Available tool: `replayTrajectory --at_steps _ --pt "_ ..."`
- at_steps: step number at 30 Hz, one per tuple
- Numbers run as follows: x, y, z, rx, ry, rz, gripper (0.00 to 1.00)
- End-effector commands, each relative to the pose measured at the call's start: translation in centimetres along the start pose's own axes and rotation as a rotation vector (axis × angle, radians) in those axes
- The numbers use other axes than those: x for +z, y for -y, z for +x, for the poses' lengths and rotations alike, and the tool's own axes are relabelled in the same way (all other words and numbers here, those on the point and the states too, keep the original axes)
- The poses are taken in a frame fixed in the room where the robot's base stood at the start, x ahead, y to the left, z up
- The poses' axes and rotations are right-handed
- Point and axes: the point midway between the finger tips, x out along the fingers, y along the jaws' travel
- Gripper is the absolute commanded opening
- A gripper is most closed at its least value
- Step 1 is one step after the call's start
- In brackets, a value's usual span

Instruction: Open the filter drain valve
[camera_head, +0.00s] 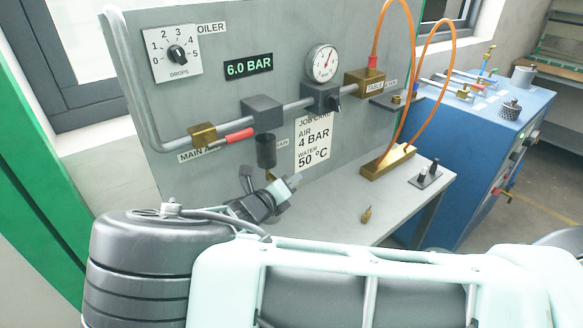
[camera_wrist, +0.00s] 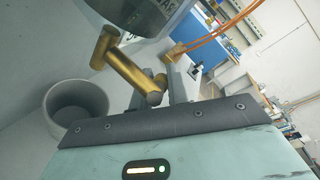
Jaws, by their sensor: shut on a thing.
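The filter (camera_head: 266,152) is a dark bowl hanging under a grey block on the panel's pipe. Its brass drain valve (camera_wrist: 128,72) shows large in the wrist view, with a round bar crossing a short stem below the dark bowl. In the head view the valve is mostly hidden by my gripper (camera_head: 282,186), just below the bowl. In the wrist view my gripper (camera_wrist: 161,88) is shut on the brass valve, at the near end of the bar. The exact finger contact is partly hidden by the gripper body.
A grey open cup (camera_wrist: 53,110) stands left of the valve in the wrist view. The main air valve (camera_head: 203,135) has a red lever close by. A gauge (camera_head: 322,63) and a 6.0 BAR display (camera_head: 249,67) sit above. A brass block (camera_head: 388,160) with orange hoses stands right.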

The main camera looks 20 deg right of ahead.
Motion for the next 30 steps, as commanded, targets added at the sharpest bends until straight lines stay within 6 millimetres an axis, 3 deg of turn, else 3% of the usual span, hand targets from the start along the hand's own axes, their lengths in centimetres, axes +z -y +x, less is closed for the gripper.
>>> replayTrajectory --at_steps 15,30 --pt "-0.4 -1.0 -0.7 0.316 -0.229 0.132 0.0" --pt "-0.7 -1.7 -1.0 0.416 -0.298 0.17 0.0"
